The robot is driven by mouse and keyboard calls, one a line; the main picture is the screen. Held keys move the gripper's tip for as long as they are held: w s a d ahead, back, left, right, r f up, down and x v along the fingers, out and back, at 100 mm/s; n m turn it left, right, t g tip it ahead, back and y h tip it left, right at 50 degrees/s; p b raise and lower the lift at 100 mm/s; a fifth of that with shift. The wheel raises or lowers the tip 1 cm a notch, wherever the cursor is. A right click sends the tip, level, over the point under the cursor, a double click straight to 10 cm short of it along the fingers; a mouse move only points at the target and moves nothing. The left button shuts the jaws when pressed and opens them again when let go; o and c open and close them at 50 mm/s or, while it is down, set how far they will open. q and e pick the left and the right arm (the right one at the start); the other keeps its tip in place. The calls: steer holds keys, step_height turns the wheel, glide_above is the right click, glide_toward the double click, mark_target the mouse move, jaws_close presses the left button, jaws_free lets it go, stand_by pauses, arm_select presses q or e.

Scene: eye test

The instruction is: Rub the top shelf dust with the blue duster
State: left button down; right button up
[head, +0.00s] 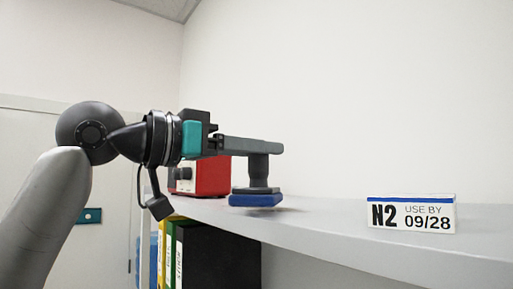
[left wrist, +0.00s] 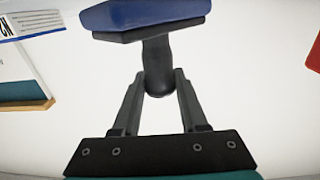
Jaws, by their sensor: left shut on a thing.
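The blue duster (head: 256,200) has a flat blue pad under a dark upright handle. My left gripper (head: 265,147) is shut on the handle, with the pad hanging level below it. In the left wrist view the fingers (left wrist: 158,85) close around the handle and the blue pad (left wrist: 145,12) shows at the top edge. The pad is over the light grey top shelf (head: 340,222), close to its surface; a faint shadow lies beside it. I cannot tell whether it touches. No dust can be made out on the shelf. My right gripper is not in view.
A red box (head: 213,177) with a pale front stands on the shelf behind the duster, left. A white "N2 USE BY 09/28" block (head: 411,214) stands to the right. Binders (head: 176,255) are below the shelf. Bare shelf lies between the duster and the block.

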arm_select(q)
steer(key=shift+f+b, duration=0.45)
steer(key=shift+f, duration=0.25)
